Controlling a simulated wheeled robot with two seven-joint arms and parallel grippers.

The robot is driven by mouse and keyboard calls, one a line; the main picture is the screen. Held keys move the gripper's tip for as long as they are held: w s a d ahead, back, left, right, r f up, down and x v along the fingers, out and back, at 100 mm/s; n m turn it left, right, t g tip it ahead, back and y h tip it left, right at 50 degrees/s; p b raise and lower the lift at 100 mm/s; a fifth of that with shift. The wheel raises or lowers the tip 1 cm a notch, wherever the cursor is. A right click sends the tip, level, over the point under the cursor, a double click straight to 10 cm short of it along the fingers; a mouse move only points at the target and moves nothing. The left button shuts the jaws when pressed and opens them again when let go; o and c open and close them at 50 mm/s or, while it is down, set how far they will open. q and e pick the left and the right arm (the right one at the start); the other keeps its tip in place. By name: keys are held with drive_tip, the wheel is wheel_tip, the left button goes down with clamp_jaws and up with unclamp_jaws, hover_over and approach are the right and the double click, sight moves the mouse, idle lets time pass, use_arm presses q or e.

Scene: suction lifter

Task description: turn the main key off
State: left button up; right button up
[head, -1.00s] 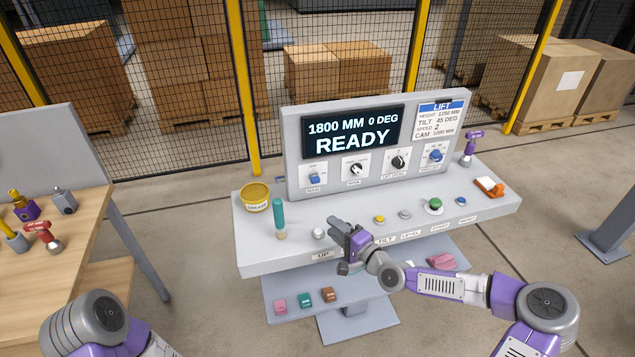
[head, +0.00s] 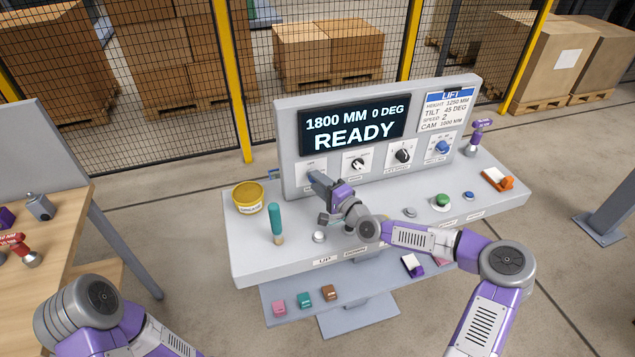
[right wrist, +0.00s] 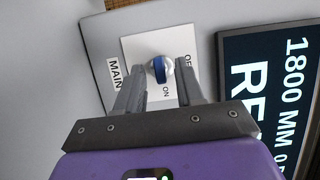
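The main key (right wrist: 160,70) is a blue-handled knob on a white plate in the right wrist view, marked MAIN, ON and OFF. Its blue handle stands upright in that view, with its lower end close to ON. My right gripper (head: 319,184) is in front of the left end of the panel and hides the key in the head view. In the right wrist view its two grey fingers (right wrist: 160,80) are open, one on each side of the knob. I cannot tell whether they touch it. My left gripper is out of view; only its arm shows.
The display (head: 354,128) reads READY above the other knobs (head: 403,156). Buttons (head: 442,201) line the console desk (head: 250,250). A teal-handled tool (head: 275,221) and a yellow tin (head: 248,197) stand left of my right gripper. A wooden table (head: 50,225) is at the left.

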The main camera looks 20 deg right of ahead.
drive_tip(key=shift+w+a, duration=0.15)
drive_tip(key=shift+w, duration=0.2)
drive_tip(key=shift+c, duration=0.4)
clamp_jaws()
